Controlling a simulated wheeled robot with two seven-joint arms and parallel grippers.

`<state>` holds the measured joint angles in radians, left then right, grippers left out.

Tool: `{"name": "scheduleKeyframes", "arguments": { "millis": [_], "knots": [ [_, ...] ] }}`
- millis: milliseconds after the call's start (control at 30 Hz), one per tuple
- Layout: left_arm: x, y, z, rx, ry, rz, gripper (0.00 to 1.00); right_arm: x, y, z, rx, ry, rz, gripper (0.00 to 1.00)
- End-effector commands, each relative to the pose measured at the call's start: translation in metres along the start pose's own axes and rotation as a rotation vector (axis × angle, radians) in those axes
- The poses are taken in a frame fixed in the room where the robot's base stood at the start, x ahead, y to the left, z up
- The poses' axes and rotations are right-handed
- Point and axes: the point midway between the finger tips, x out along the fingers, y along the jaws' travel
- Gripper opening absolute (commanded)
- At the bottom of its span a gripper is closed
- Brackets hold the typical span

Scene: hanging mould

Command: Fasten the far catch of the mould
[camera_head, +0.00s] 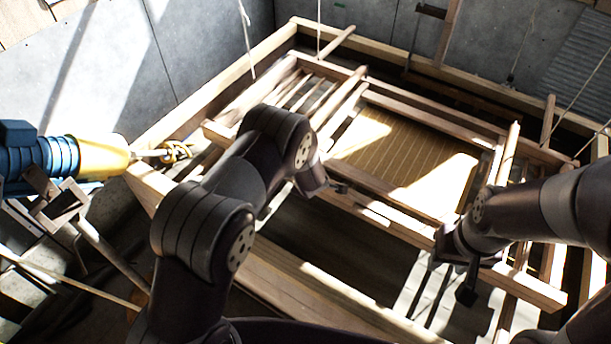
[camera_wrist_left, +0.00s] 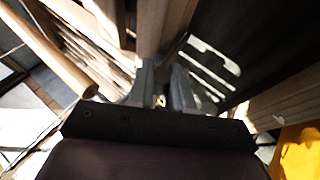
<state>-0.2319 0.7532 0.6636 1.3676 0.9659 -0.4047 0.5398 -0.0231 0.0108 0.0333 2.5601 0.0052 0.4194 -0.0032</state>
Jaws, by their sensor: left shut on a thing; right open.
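The mould is a wooden frame (camera_head: 386,205) with a ribbed tan screen (camera_head: 400,150) inside it, hanging within a larger timber frame. My left gripper (camera_head: 338,188) is at the mould's near rail, partly hidden by my own arm. In the left wrist view its fingers (camera_wrist_left: 162,92) are shut on a part of the mould, with a small brass-coloured bit between them and a wooden bar beyond. My right gripper (camera_head: 453,277) is open at the near rail's right end, with no held thing visible. I cannot pick out the far catch.
A blue and yellow cylinder (camera_head: 100,156) with a coil of yellow rope at its tip is at the left. Thin cords (camera_head: 318,25) hang from above. Timber rails (camera_head: 205,85) surround the mould, and a grey wall (camera_head: 110,70) stands behind. Sunlit patches and dark shadow hide details.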

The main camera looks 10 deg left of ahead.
Motion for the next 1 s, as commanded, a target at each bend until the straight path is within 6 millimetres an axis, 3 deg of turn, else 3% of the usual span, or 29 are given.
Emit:
{"name": "scheduleKeyframes", "arguments": {
  "millis": [500, 533, 600, 1000],
  "knots": [
    [-0.0002, 0.0001, -0.0008, -0.001, 0.001, 0.000, 0.00, -0.0003, 0.0000, -0.0001, 0.000, 0.000, 0.000, 0.43],
    [-0.0002, 0.0000, -0.0008, -0.001, 0.001, 0.000, 0.23, -0.0003, 0.0000, -0.0001, 0.000, 0.000, 0.000, 0.43],
    [-0.0002, -0.0002, -0.0007, -0.001, 0.001, -0.001, 0.43, -0.0003, 0.0000, -0.0001, 0.000, 0.000, 0.000, 0.43],
    [-0.0084, -0.0005, 0.0002, 0.000, 0.000, 0.000, 0.43, 0.0030, 0.0000, 0.0003, 0.000, 0.000, 0.000, 0.43]
  ]
}}
